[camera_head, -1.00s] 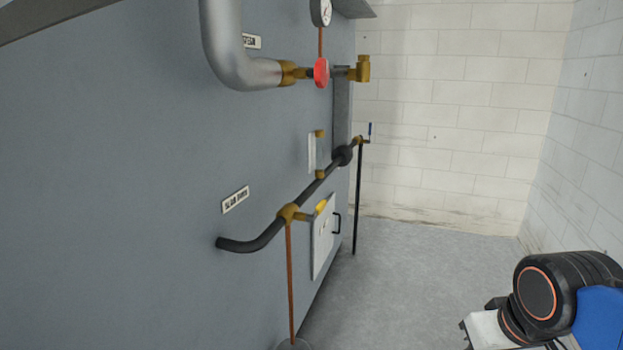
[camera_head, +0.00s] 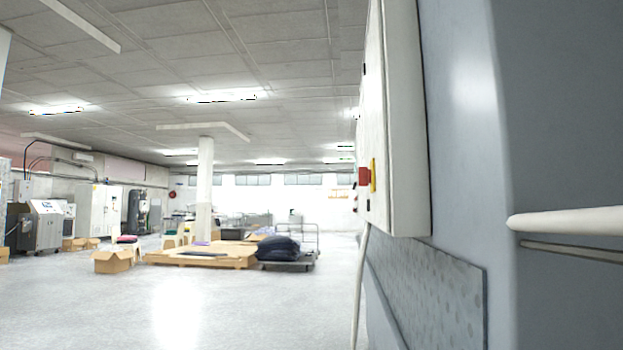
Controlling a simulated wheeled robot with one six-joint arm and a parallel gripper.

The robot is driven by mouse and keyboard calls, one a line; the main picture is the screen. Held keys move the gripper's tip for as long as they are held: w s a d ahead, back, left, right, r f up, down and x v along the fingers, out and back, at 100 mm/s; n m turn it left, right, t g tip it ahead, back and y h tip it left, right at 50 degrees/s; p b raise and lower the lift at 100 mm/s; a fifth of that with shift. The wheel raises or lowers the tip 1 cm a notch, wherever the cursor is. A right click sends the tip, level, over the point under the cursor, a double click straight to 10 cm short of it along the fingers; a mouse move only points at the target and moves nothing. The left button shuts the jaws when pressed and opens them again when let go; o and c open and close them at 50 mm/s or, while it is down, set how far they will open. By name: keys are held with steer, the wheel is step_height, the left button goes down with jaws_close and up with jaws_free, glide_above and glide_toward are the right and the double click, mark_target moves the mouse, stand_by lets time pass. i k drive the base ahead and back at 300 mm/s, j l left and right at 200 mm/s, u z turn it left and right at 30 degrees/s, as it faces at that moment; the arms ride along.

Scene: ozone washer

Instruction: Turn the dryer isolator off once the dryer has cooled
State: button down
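A light grey electrical box (camera_head: 408,130) is mounted on the side of a large grey machine (camera_head: 470,130), close on the right. A red rotary switch on a yellow plate (camera_head: 367,177) sticks out from the box's face, seen almost edge-on. It looks like an isolator, but I cannot read its position or any label. No reading of the dryer's temperature shows. My gripper is not in view.
A pale handle or pipe (camera_head: 565,221) juts across the right edge. A cable (camera_head: 358,290) hangs below the box. Open floor (camera_head: 200,310) lies ahead and left. Farther off are a cardboard box (camera_head: 113,261), a wooden pallet (camera_head: 205,256), a loaded cart (camera_head: 290,264) and a pillar (camera_head: 204,190).

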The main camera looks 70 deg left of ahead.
mark_target(364, 174)
steer(key=u, duration=1.95)
steer(key=i+j+u, duration=0.3)
steer(key=i, duration=0.15)
steer(key=i+u, duration=0.4)
steer(key=i, duration=1.35)
steer(key=i+j+z, duration=0.1)
steer(key=i, duration=1.7)
steer(key=i+j+z, duration=0.1)
steer(key=i+z, duration=0.3)
steer(key=i+j+z, duration=0.4)
steer(key=i, duration=0.15)
steer(key=i+j+z, duration=0.8)
steer(key=j+z, duration=0.1)
steer(key=z, duration=0.65)
steer(key=k+l, duration=0.05)
